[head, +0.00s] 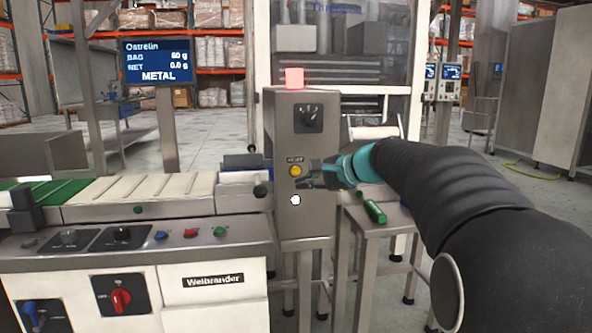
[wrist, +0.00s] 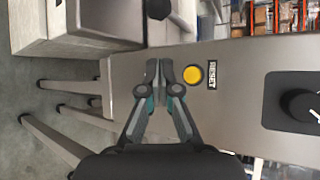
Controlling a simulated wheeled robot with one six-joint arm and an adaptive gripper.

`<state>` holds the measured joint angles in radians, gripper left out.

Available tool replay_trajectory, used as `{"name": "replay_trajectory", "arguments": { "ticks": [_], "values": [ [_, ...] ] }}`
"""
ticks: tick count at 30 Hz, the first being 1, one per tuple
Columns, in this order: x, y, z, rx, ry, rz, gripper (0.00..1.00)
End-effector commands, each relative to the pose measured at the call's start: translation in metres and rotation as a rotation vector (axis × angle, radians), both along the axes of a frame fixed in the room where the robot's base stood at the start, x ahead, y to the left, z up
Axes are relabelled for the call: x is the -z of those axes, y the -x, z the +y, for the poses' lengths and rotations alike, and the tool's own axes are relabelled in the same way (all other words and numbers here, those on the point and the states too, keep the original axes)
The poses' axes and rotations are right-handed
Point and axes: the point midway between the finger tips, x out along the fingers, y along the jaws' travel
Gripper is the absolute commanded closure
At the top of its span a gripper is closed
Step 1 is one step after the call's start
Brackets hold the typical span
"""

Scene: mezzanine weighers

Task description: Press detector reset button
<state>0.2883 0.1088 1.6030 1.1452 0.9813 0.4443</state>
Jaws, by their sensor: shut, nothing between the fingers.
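The detector reset button (head: 295,170) is a yellow round button under a small RESET label on the front of the grey detector cabinet (head: 306,225). In the wrist view the yellow button (wrist: 193,75) lies just right of the fingertips, with its black RESET label (wrist: 212,75) beside it. My gripper (head: 306,178) is shut and empty, in front of the cabinet close to the button. In the wrist view my gripper (wrist: 158,70) has its fingertips together left of the button. I cannot tell whether it touches the panel.
A black rotary knob (head: 309,115) sits above the button and a white round part (head: 295,200) below it. A conveyor (head: 140,190) stands to the left. A screen (head: 157,62) reads METAL. A red lamp (head: 294,78) tops the cabinet. A green-handled item (head: 375,211) lies on a side table.

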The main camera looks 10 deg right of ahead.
Motion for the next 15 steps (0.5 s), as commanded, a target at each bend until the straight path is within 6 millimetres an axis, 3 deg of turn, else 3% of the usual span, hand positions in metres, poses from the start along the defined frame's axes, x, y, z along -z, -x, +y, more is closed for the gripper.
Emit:
{"name": "replay_trajectory", "arguments": {
  "ticks": [9, 15],
  "values": [
    [-0.002, -0.041, 0.001, -0.002, 0.001, 0.001, 1.0],
    [-0.001, -0.057, 0.0, 0.0, 0.002, 0.0, 1.0]
  ]
}}
